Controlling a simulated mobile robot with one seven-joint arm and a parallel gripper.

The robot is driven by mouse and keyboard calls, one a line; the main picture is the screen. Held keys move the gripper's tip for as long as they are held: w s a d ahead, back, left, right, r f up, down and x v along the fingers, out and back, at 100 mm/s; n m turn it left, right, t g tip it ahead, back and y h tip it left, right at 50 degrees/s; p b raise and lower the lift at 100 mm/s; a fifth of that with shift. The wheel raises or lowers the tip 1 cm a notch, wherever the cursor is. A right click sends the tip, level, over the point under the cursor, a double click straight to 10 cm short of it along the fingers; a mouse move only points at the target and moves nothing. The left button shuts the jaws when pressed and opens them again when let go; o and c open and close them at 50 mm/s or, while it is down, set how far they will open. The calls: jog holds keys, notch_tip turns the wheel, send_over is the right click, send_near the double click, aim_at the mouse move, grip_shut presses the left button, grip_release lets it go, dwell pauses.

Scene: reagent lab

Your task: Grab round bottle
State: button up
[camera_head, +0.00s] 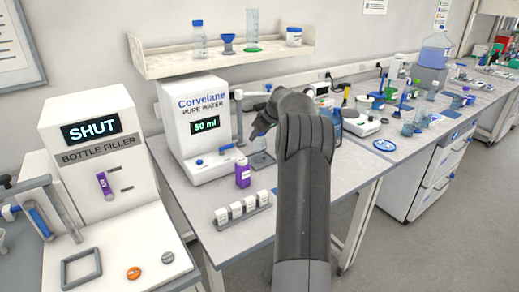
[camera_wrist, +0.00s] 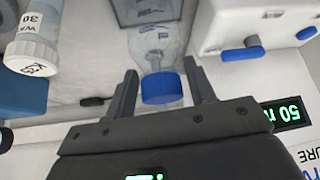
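In the wrist view, a clear bottle with a blue screw cap (camera_wrist: 162,88) lies between the two fingers of my gripper (camera_wrist: 162,92). The fingers are apart, one on each side of the cap, with a narrow gap on both sides; I see no firm contact. The clear body (camera_wrist: 155,45) extends upward in this upside-down picture. In the head view, a clear glass body (camera_head: 262,159) stands on the bench under my gripper (camera_head: 262,128). My arm and wrist hide much of the gripper there, and the cap cannot be made out.
The pure water dispenser (camera_head: 198,130) stands close on the left. A shelf (camera_head: 228,60) with glassware hangs above.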

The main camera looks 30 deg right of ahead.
jog(key=c, duration=1)
jog(key=shift+c, duration=0.2)
